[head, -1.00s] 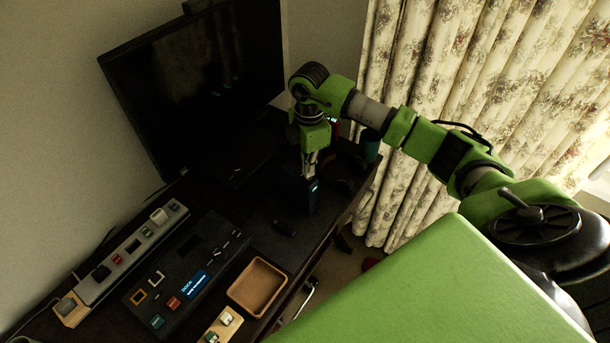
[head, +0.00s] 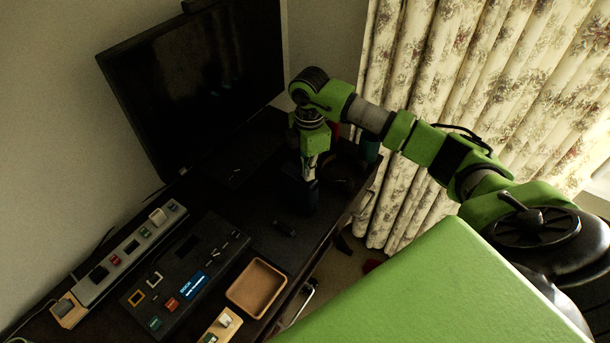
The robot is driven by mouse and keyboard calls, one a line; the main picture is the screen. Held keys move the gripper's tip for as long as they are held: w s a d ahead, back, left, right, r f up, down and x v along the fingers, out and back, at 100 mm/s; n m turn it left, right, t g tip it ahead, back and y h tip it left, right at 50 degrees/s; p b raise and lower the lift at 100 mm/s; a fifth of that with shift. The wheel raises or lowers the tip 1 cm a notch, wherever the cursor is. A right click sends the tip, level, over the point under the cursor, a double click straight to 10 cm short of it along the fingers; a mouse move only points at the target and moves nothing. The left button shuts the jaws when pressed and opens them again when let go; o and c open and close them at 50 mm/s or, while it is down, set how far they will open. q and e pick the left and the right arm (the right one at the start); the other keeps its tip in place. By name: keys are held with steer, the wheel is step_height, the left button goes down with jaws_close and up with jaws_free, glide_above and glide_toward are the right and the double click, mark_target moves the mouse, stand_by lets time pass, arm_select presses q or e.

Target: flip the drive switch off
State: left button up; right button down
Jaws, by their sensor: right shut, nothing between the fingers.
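A small dark box (head: 298,198), which looks like the drive, stands upright on the dark desk, right of the monitor's base. My right gripper (head: 310,176) points straight down at the top of this box. Its fingers are shut with nothing between them, and the tips are at or just above the box's top edge; I cannot tell if they touch it. The switch itself is hidden or too dark to make out. No light shows on the box. My left gripper is not in view.
A black panel (head: 189,273) with coloured switches and a blue display lies at lower left, beside a grey strip (head: 130,255) of modules. A wooden tray (head: 257,287) sits near the desk's front edge. A large monitor (head: 200,85) stands behind; a cup (head: 370,148) is to the right.

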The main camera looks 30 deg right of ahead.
steer(key=shift+f, duration=0.15)
steer(key=shift+s, duration=0.1)
steer(key=shift+r+p, duration=0.7)
steer(key=shift+r, duration=0.15)
steer(key=shift+r+p, duration=1.95)
steer(key=shift+r, duration=0.75)
steer(key=shift+f, duration=0.1)
